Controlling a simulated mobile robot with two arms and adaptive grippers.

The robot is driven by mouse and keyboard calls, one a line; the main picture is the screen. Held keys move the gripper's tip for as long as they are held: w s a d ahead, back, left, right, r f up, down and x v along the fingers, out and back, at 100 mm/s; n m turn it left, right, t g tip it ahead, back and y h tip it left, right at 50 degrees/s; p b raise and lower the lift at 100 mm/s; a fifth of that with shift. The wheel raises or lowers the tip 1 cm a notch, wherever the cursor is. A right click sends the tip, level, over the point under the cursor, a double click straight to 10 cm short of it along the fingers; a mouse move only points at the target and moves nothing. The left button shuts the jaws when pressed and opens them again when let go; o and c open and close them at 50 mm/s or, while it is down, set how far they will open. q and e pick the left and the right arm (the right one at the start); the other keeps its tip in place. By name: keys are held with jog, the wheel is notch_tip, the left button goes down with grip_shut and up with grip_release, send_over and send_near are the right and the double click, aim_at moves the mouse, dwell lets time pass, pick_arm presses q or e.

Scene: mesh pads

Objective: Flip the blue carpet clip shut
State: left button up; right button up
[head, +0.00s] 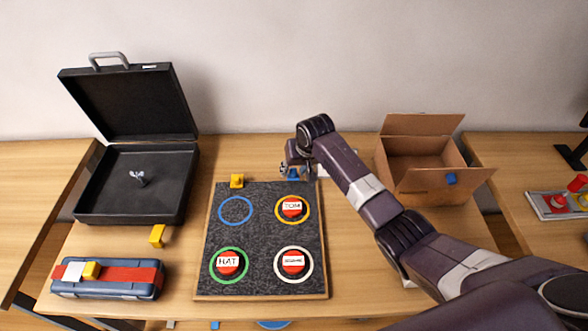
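A dark grey carpet (265,235) with a wooden border lies on the middle of the table. My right gripper (293,171) is at its far edge, right of centre, pointing down. Small blue parts show around the fingers there, probably the blue carpet clip; the gripper covers most of it, so its lid position cannot be told. I also cannot tell whether the fingers are open or touching it. A yellow clip (237,181) sits on the same far edge, to the left. My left gripper is out of view.
Red round pads sit in the yellow, green (229,265) and white rings; the blue ring (236,210) is empty. An open black case (135,190) and a blue-grey box with red band (110,278) are left. An open cardboard box (425,175) stands right, near my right arm.

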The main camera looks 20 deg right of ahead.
aim_at(294, 187)
jog(key=c, duration=0.9)
jog(key=shift+o, duration=0.2)
jog(key=shift+s+a+f+t+p, duration=0.15)
jog(key=shift+s+t+p, duration=0.2)
jog(key=shift+t+p, duration=0.3)
jog(key=shift+s+a+f+t+h+p, duration=0.1)
jog(key=shift+s+f+t+h+p, duration=0.2)
jog(key=shift+t, duration=0.35)
jog(key=shift+s+a+f+t+b, duration=0.1)
jog(key=shift+s+f+t+b, duration=0.2)
jog(key=shift+f+t+b, duration=0.45)
pick_arm(q)
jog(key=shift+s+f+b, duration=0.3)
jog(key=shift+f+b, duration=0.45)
jog(key=shift+b, duration=0.15)
pick_arm(e)
jog(key=shift+s+r+n+t+h, duration=0.1)
jog(key=shift+n+t+h, duration=0.1)
jog(key=shift+t, duration=0.4)
jog(key=shift+s+n+t+h, duration=0.1)
jog(key=shift+t+h, duration=0.1)
jog(key=shift+t, duration=0.35)
jog(key=o, duration=0.9)
jog(key=shift+c, duration=0.2)
